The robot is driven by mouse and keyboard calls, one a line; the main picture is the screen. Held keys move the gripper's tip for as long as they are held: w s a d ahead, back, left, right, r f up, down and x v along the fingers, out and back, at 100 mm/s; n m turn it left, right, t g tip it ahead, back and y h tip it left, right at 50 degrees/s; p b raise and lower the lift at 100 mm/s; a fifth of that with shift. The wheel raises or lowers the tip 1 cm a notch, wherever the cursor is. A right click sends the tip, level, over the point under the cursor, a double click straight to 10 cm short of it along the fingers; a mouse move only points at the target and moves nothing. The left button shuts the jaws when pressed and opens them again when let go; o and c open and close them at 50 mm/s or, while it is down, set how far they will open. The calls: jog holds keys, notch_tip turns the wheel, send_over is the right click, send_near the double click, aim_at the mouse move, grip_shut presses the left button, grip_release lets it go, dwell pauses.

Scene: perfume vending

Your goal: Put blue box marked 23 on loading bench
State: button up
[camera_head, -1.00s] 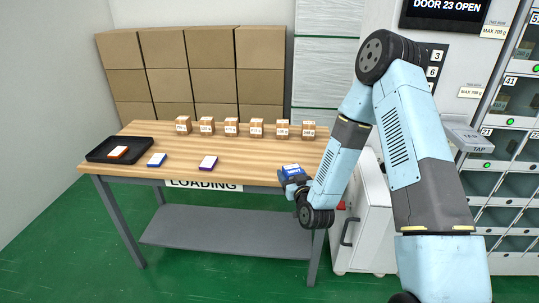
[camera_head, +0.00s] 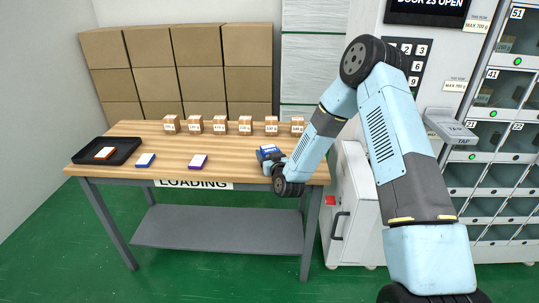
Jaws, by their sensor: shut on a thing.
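My gripper (camera_head: 270,157) is at the right end of the loading bench (camera_head: 245,177), low over its front part. It is shut on a blue box (camera_head: 268,149) with a pale top. I cannot read any mark on it, nor tell whether its underside touches the wood. The fingers are small and partly hidden by the wrist. The bench has a wooden top and a LOADING sign (camera_head: 193,184) on its front edge. Another blue box with a white top (camera_head: 145,160) lies on the bench's left part.
A purple box with a white top (camera_head: 198,161) lies mid-bench. A black tray (camera_head: 82,158) at the left holds an orange box (camera_head: 104,153). Several small brown cartons (camera_head: 220,124) line the back.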

jog(key=o, duration=1.1)
jog(key=v, duration=1.2)
jog(key=w+d+r+n+g+h, duration=0.1)
jog(key=d+r+g, duration=0.1)
jog(key=r, duration=0.3)
jog(key=w+d+r+g, duration=0.1)
jog(key=d+r, duration=0.1)
jog(key=r, duration=0.4)
jog(key=s+d+r+m+g+h, duration=0.1)
jog(key=s+d+r+g+h, duration=0.2)
jog(key=s+d+r, duration=0.65)
jog(key=s+d+r+m+g, duration=0.1)
jog(key=s+r, duration=0.3)
jog(key=s, duration=0.5)
jog(key=s+d+r+m+g+h, duration=0.1)
jog(key=s+d+r, duration=0.3)
jog(key=s, duration=0.4)
jog(key=s+d+r+m+g+h, duration=0.1)
jog(key=s+d+r+m+g, duration=0.1)
jog(key=s, duration=0.7)
jog(key=shift+s+d+r+g, duration=0.15)
jog(key=shift+r+g, duration=0.15)
jog(key=shift+r, duration=0.15)
jog(key=shift+s+d+r+g, duration=0.15)
jog(key=shift+r+g, duration=0.15)
jog(key=shift+r, duration=0.2)
